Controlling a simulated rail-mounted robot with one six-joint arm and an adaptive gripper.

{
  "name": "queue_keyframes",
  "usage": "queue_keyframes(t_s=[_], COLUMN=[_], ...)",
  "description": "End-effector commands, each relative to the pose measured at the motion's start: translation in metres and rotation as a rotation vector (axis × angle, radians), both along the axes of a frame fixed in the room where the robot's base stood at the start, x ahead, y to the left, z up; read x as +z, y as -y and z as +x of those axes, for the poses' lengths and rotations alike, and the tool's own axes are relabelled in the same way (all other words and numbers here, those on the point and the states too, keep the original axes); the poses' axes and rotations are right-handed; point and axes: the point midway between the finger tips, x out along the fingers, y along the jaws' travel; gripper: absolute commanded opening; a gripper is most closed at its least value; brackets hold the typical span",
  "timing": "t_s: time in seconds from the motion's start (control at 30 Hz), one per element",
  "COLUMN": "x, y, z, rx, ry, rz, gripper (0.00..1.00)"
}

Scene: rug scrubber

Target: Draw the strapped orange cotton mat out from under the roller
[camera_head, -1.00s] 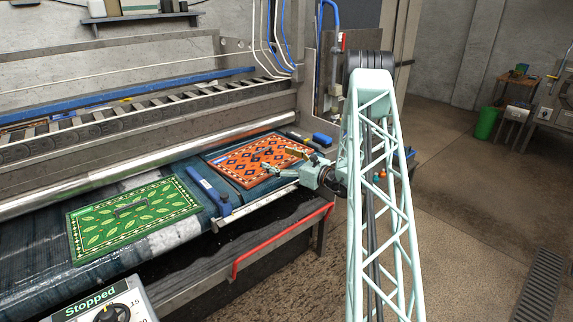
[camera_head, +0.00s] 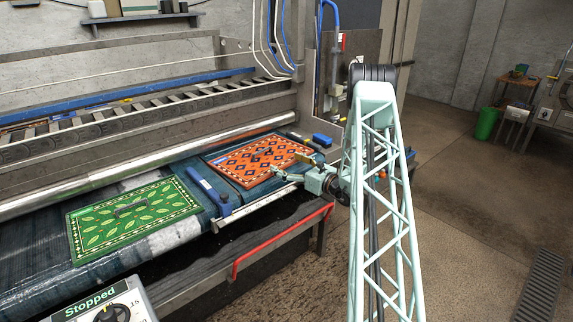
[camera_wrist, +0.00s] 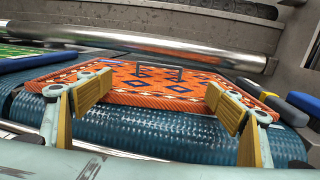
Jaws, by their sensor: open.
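The orange mat (camera_head: 240,166) with a dark blue diamond pattern lies flat on the blue ribbed belt. Its far edge is close to the shiny metal roller (camera_head: 150,170). A dark strap loop (camera_wrist: 173,72) stands up from the mat in the wrist view. My gripper (camera_head: 291,165) is open and empty at the mat's near right side. In the wrist view my gripper (camera_wrist: 161,100) has its yellow-padded fingers spread wide, with the mat's near edge and the strap beyond and between them. The fingers appear apart from the strap.
A green leaf-patterned mat (camera_head: 110,228) lies on the belt to the left. A blue-handled tool (camera_head: 211,194) lies between the mats, and another blue-handled tool (camera_wrist: 297,105) lies right of the orange mat. A red bar (camera_head: 280,240) runs along the machine's front. The control box reads "Stopped" (camera_head: 92,302).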

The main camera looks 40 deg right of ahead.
Motion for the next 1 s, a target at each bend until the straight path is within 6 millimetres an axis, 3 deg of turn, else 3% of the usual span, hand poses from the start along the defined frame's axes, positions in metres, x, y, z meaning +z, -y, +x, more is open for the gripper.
queue_keyframes(t_s=[0.27, 1.0], x=[0.0, 0.0], y=[-0.002, -0.006], z=[0.022, 0.11], rx=[0.001, 0.002], ry=[0.002, 0.001], rz=[-0.001, -0.001], gripper=[0.84, 0.84])
